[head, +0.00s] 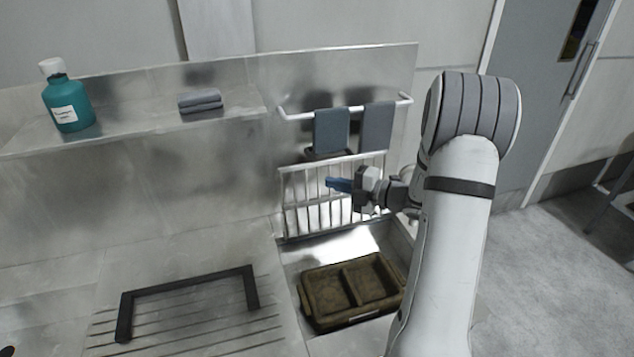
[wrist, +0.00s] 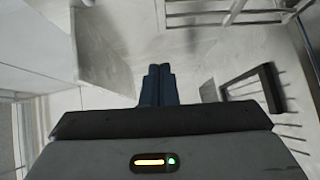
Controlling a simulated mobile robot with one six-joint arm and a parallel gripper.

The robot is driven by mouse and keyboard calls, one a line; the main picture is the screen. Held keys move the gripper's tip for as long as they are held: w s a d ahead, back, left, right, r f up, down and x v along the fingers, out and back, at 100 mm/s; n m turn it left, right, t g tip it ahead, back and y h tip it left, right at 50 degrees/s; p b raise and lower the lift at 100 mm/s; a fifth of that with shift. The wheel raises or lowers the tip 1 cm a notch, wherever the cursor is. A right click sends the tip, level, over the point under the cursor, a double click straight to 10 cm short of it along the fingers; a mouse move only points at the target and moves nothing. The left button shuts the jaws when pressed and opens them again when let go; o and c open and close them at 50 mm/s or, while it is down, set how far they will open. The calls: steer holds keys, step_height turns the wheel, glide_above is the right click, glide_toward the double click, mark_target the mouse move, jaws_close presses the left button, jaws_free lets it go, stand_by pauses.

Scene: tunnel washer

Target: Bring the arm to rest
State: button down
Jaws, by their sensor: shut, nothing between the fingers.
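My arm (head: 462,220) rises at the right of the head view and bends over at its top joint. My gripper (head: 332,184) reaches left from behind it, in front of the white wire rack, with nothing held. In the wrist view my gripper (wrist: 158,72) shows two blue fingers side by side, closed together, with no object between them. Part of the wrist is hidden behind the arm link in the head view.
A brown two-compartment tray (head: 318,297) lies in the basin below my gripper. A black handle-shaped frame (head: 190,282) stands on the grooved drainboard. Two grey cloths hang on a rail (head: 285,115). A teal bottle (head: 67,105) and folded cloth (head: 200,101) sit on the shelf.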

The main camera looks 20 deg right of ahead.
steer(key=s+a+r+n+g+h, duration=0.1)
steer(key=s+a+r+n+g, duration=0.1)
steer(key=s+a+n+g, duration=0.55)
steer(key=s+a+r+n+g+h, duration=0.2)
steer(key=s+a+n, duration=0.3)
steer(key=s+n, duration=0.7)
steer(key=s+d+r+n+h, duration=0.1)
steer(key=s+n+h, duration=0.3)
steer(key=n, duration=0.9)
steer(key=s+d+r+n+t+h, duration=0.1)
steer(key=s+d+n+h, duration=0.2)
steer(key=n, duration=1)
steer(key=shift+s+r+h+b, duration=0.15)
steer(key=shift+s+h+b, duration=0.15)
steer(key=shift+s+h, duration=0.8)
steer(key=shift+t, duration=0.25)
